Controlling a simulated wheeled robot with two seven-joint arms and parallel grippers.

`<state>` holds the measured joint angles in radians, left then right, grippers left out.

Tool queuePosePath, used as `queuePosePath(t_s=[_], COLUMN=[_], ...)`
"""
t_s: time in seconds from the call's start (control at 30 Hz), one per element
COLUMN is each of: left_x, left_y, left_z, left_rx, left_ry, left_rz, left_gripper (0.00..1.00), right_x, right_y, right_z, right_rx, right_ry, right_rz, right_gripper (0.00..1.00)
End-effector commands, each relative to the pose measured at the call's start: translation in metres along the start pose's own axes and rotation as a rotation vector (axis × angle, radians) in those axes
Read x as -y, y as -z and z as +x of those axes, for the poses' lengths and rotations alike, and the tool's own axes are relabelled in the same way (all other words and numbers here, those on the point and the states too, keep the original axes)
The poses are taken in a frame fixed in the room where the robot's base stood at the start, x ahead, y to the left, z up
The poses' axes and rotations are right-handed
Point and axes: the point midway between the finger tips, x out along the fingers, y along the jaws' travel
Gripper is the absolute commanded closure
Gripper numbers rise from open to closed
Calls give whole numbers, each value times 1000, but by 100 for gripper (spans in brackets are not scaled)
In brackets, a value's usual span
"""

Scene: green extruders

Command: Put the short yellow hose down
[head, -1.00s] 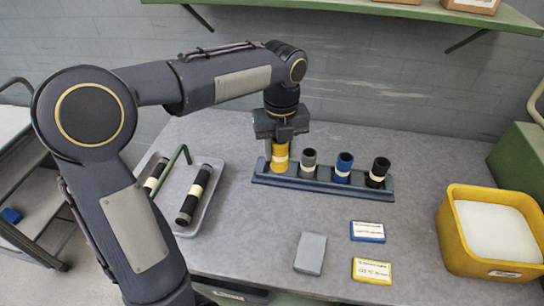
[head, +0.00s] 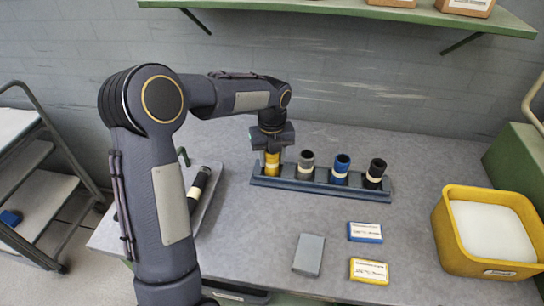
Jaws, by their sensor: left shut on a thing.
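The short yellow hose (head: 272,163) stands upright at the left end of a dark blue-grey rack (head: 318,187), with a pale label band around it. My left gripper (head: 272,148) points down from above and is shut on the top of the yellow hose. The hose's lower end is at the rack; I cannot tell whether it is fully seated. A grey hose (head: 306,165), a blue hose (head: 341,169) and a black hose (head: 375,173) stand upright in the same rack to its right. My right gripper is not in view.
A tray (head: 211,200) with a black hose (head: 199,188) lies left, partly behind my arm. A grey block (head: 309,255), a blue card (head: 365,232) and a yellow card (head: 369,271) lie in front. A yellow bin (head: 455,245) stands right. A green shelf (head: 340,17) hangs above.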

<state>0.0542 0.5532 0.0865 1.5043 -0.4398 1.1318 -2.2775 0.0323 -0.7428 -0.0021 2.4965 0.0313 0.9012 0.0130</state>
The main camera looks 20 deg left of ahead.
Motion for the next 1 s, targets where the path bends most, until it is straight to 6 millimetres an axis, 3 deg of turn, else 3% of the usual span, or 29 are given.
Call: queuePosePath(t_s=[0.23,0.27,0.43,0.77,0.87,1.0], left_x=[0,0,0,0,0,0], left_y=[0,0,0,0,-1,-1], left_z=[3,4,3,-2,-12,-41], left_rx=[0,-1,-1,0,2,4], left_ry=[0,0,0,0,2,4], left_rz=[0,0,0,0,-1,-2], left_gripper=[86,60,39,39,39,39], right_x=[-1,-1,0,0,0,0], right_y=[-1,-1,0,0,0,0], right_z=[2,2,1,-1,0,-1], right_rx=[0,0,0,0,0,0], right_ry=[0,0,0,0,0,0], right_rz=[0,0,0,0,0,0], right_gripper=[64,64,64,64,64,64])
